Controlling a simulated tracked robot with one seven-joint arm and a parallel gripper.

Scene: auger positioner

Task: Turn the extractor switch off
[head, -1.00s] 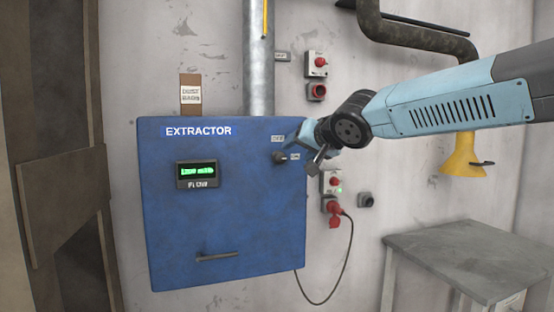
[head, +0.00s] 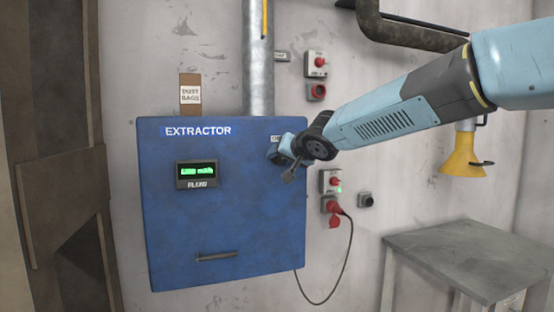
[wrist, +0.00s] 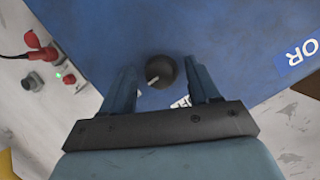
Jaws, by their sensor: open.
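The blue extractor cabinet (head: 220,225) hangs on the wall, with an "EXTRACTOR" label and a lit green flow display (head: 197,171). Its switch is a round black knob (wrist: 161,71) with a pale pointer line, seen in the wrist view. My gripper (head: 274,150) is at the upper right of the cabinet front in the head view and hides the knob there. In the wrist view my gripper (wrist: 163,82) is open, with one finger on each side of the knob and visible gaps between. Whether the fingertips touch the panel I cannot tell. A white label beside the knob is partly hidden.
Right of the cabinet are a switch box with a green light (head: 331,182) and a red plug (head: 333,208) with a hanging cable. A metal duct (head: 258,70) rises from the cabinet top. A grey table (head: 465,255) stands at lower right.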

